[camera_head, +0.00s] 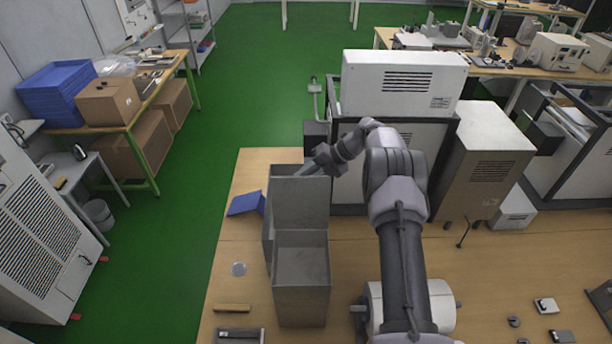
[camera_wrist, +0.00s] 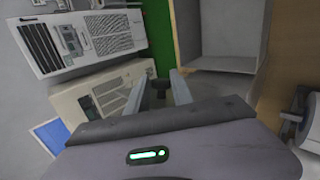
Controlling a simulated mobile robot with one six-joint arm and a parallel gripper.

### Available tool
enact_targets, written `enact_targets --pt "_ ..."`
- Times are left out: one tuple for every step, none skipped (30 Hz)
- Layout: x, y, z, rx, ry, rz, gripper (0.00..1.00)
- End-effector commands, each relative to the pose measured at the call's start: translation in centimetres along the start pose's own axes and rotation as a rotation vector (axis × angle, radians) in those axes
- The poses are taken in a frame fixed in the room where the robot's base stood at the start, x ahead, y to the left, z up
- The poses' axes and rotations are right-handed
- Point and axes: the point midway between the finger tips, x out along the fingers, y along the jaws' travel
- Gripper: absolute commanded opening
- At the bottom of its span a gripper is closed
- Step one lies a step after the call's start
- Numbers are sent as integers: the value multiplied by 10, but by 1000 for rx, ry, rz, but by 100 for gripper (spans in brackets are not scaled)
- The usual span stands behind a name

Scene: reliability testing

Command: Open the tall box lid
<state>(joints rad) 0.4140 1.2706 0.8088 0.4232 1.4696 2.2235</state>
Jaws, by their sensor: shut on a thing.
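The tall box (camera_head: 302,290) is a grey metal box on the wooden table, with its front part open at the top. Its grey lid (camera_head: 300,203) appears as a raised, roughly upright panel behind the opening. My gripper (camera_head: 313,166) is at the upper edge of this panel and is shut on it; the contact itself is small and hard to see. In the wrist view my two fingers (camera_wrist: 162,88) point away from the camera with a narrow gap between them. Grey box panels (camera_wrist: 220,35) show just to the right of the fingers there.
A blue object (camera_head: 246,204) lies left of the box. A small clear disc (camera_head: 238,269) and a wooden bar (camera_head: 232,308) lie at the table's left. A white machine (camera_head: 402,82) and a grey cabinet (camera_head: 485,160) stand behind and to the right.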

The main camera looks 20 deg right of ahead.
Motion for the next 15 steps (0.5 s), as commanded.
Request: enact_targets --pt "2 -3 -2 4 7 -3 0" --pt "2 -3 -3 4 8 -3 0" --pt "2 -3 -3 5 8 -3 0" --pt "2 -3 -3 5 9 -3 0" --pt "2 -3 -3 5 9 -3 0" --pt "3 -3 -3 5 9 -3 0" --pt "3 -3 -3 5 9 -3 0" --pt "3 -3 -3 5 9 -3 0" --pt "3 -3 -3 5 10 -3 0" --pt "3 -3 -3 5 10 -3 0" --pt "3 -4 -3 5 10 -3 32" --pt "3 -4 -3 5 10 -4 40" --pt "3 -3 -3 5 9 -3 46" --pt "2 -3 -3 4 9 -3 48" --pt "2 -3 -3 4 8 -2 48"
